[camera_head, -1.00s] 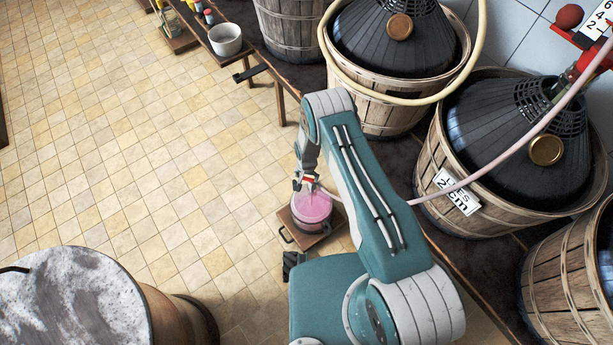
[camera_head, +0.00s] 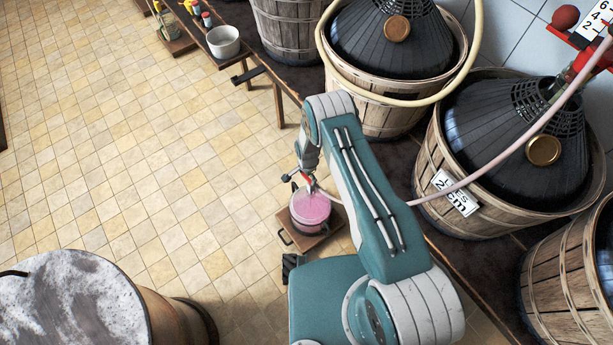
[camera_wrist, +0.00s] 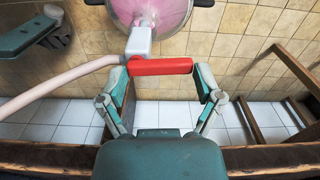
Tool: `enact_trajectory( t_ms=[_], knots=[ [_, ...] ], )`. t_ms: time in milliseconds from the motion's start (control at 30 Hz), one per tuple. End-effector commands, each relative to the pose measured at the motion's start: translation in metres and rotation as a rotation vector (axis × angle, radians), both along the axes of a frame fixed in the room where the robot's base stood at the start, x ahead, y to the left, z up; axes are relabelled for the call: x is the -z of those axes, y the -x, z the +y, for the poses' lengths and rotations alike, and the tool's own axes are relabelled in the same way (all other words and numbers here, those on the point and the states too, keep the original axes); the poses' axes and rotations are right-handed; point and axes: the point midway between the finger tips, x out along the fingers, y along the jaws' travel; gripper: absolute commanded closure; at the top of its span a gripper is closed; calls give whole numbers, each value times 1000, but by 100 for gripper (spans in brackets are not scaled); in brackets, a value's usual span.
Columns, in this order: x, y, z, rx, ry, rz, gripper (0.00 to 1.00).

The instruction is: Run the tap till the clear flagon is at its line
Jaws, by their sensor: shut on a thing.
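The clear flagon (camera_head: 310,207) holds pink liquid and stands upright on a small wooden stand (camera_head: 287,222). Its line cannot be made out. The flagon is also at the top of the wrist view (camera_wrist: 158,10), cut off by the frame. The tap is a white body (camera_wrist: 139,42) with a red handle (camera_wrist: 160,67), at the end of a pale pink hose (camera_wrist: 60,84). My gripper (camera_wrist: 161,75) is shut on the red handle, with a finger at each end. In the head view my gripper (camera_head: 304,181) is just above the flagon's mouth.
Large dark demijohns in wooden baskets (camera_head: 430,165) stand on a bench along the right. One basket bears a label (camera_head: 456,193). A white pot (camera_head: 224,41) is farther back. A wooden barrel (camera_head: 165,312) is at lower left. The tiled floor left of the flagon is clear.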

Motion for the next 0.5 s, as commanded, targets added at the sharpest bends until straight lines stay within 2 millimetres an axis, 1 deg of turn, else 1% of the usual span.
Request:
enact_trajectory(
  t_ms=[33, 233, 500],
  knots=[
    [3, 3, 0, 20, 1, 6, 64],
    [3, 3, -1, 78, 1, 7, 64],
    [3, 3, -2, 96, 1, 7, 64]
  ],
)
